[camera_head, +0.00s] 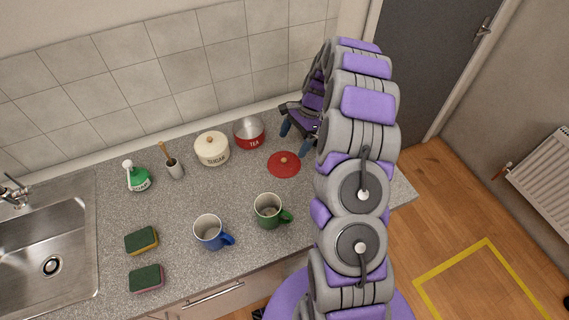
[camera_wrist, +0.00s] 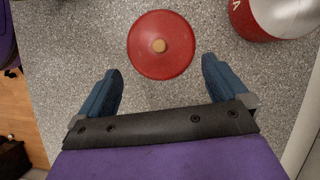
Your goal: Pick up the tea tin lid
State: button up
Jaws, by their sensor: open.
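The red tea tin lid (camera_head: 284,164) lies flat on the grey speckled counter, its small wooden knob facing up. In the wrist view the lid (camera_wrist: 161,45) is just beyond my open fingertips, centred between them and touching neither. My gripper (camera_head: 294,139) is above the counter, behind and to the right of the lid in the head view. In the wrist view my gripper (camera_wrist: 161,72) has two blue fingers spread wide with nothing between them. The open red tea tin (camera_head: 249,133) stands behind the lid to the left; part of it (camera_wrist: 262,22) shows at the upper right of the wrist view.
A cream sugar tin (camera_head: 212,148) stands left of the tea tin. A green mug (camera_head: 268,211) and a blue mug (camera_head: 209,232) are nearer the front. Two sponges (camera_head: 142,241) lie near the sink (camera_head: 45,240). The tiled wall (camera_head: 150,75) bounds the back.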

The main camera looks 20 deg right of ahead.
aim_at(285, 159)
jog(key=shift+x, duration=1.05)
jog(key=shift+a+f, duration=0.15)
jog(key=shift+f, duration=0.05)
jog(key=b+x, duration=0.1)
jog(key=x, duration=0.4)
jog(key=shift+a+r, duration=0.15)
jog(key=shift+a, duration=0.05)
jog(key=shift+d, duration=0.2)
jog(key=shift+c, duration=0.4)
jog(key=shift+d, duration=0.1)
jog(key=shift+c, duration=0.7)
jog(key=shift+s, duration=0.15)
jog(key=c, duration=0.9)
